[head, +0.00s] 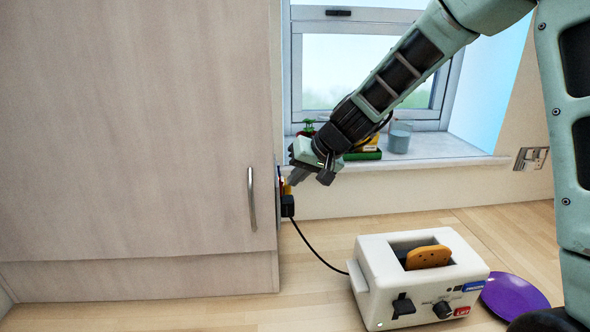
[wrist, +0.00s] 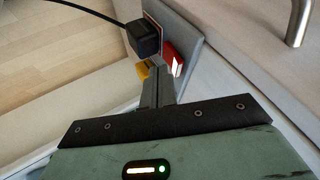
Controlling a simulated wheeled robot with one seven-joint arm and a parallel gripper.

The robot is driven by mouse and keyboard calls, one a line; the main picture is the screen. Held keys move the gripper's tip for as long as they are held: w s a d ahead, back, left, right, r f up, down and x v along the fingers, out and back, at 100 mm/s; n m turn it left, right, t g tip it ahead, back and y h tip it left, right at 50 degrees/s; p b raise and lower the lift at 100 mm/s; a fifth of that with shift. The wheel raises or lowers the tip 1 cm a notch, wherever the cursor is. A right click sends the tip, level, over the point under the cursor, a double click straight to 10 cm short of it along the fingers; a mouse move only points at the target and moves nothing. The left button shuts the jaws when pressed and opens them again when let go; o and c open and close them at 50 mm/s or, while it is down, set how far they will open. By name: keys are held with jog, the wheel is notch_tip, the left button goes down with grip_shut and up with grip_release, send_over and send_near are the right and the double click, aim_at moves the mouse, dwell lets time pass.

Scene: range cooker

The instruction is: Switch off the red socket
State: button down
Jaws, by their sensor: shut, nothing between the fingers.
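The socket plate (wrist: 187,38) is grey and mounted on the cabinet's side. It carries a red rocker switch (wrist: 174,60) with a pale face, and a yellow piece (wrist: 142,69) beside it, partly hidden behind my fingers. A black plug (wrist: 145,38) sits in the socket next to the red switch. In the head view the plug (head: 288,206) hangs at the cabinet edge, and the socket is seen nearly edge-on. My gripper (wrist: 160,72) is shut and empty, its fingertips close to the red and yellow pieces. Contact cannot be told. It also shows in the head view (head: 291,180).
A white toaster (head: 377,282) with a brown slice (head: 428,257) stands on the wooden worktop, its black cable (head: 312,247) running to the plug. A purple plate (head: 515,297) lies right. The cabinet handle (head: 251,199) juts out left of the socket. A cup (head: 400,137) stands on the windowsill.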

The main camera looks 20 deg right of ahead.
jog(key=shift+a, duration=0.25)
jog(key=shift+a+r, duration=0.1)
jog(key=shift+a, duration=0.2)
jog(key=shift+r+p, duration=0.35)
jog(key=shift+r, duration=0.5)
jog(key=shift+w, duration=0.1)
